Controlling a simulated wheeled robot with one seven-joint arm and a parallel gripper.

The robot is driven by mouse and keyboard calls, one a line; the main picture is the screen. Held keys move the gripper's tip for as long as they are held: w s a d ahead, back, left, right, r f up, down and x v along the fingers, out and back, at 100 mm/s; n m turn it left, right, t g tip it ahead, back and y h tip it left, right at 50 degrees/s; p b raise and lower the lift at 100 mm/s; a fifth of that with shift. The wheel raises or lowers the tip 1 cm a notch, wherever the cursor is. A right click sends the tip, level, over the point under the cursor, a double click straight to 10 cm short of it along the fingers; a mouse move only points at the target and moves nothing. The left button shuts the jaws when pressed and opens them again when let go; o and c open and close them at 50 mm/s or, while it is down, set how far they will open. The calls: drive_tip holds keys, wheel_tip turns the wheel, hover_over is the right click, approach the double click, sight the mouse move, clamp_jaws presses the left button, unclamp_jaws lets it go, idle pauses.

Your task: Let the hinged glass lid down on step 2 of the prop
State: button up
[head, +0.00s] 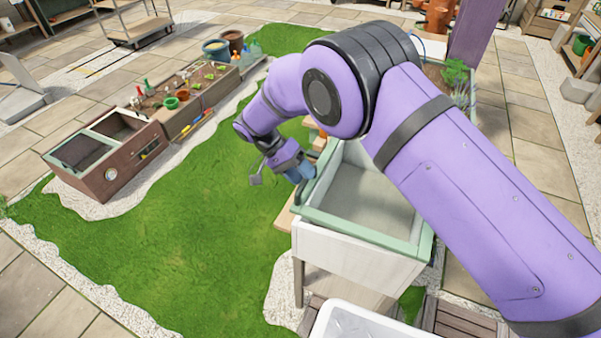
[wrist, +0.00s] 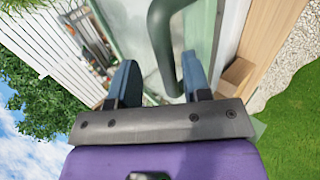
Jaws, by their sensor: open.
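The glass lid has a pale green frame (head: 362,234) and sits at the top of a white wooden box (head: 350,255) in the head view. How far it is raised is unclear. In the wrist view its pale glass (wrist: 132,25) fills the upper middle, and a dark green looped handle (wrist: 164,55) reaches down between my fingers. My gripper (head: 300,173) is open at the box's left side, with the blue fingers (wrist: 160,85) on either side of the handle. Whether they touch it is unclear. Wooden pieces, perhaps the stepped prop (wrist: 238,72), show right of the fingers.
A brown planter with two glazed panes (head: 108,170) and a row of planting boxes stand at the left. A white tub (head: 355,325) is at the front. Grass (head: 200,240) is open left of the box. My arm hides much of the right side.

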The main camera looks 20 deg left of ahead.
drive_tip(key=v, duration=1)
drive_tip(key=shift+a+r, duration=0.3)
